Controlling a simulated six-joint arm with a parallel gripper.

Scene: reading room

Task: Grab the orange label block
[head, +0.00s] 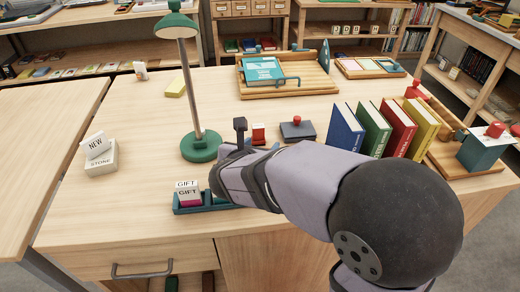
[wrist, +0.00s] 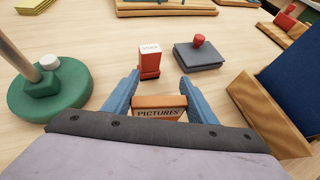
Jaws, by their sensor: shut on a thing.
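The orange label block (wrist: 159,106), with PICTURES on its pale front, sits between the two blue fingers of my gripper (wrist: 160,86) in the wrist view. My gripper is shut on it. In the head view my own arm hides the held block. A red block with a white lettered top (wrist: 149,62) stands just beyond the fingertips, apart from the held block; it also shows in the head view (head: 258,136).
A green lamp base (wrist: 50,88) stands left of my gripper. A dark pad with a red knob (head: 297,130) lies to the right, near a row of books (head: 375,130). A teal tray (head: 220,204) holding GIFT blocks (head: 188,195) lies at the front. STONE and NEW blocks (head: 100,158) are stacked at left.

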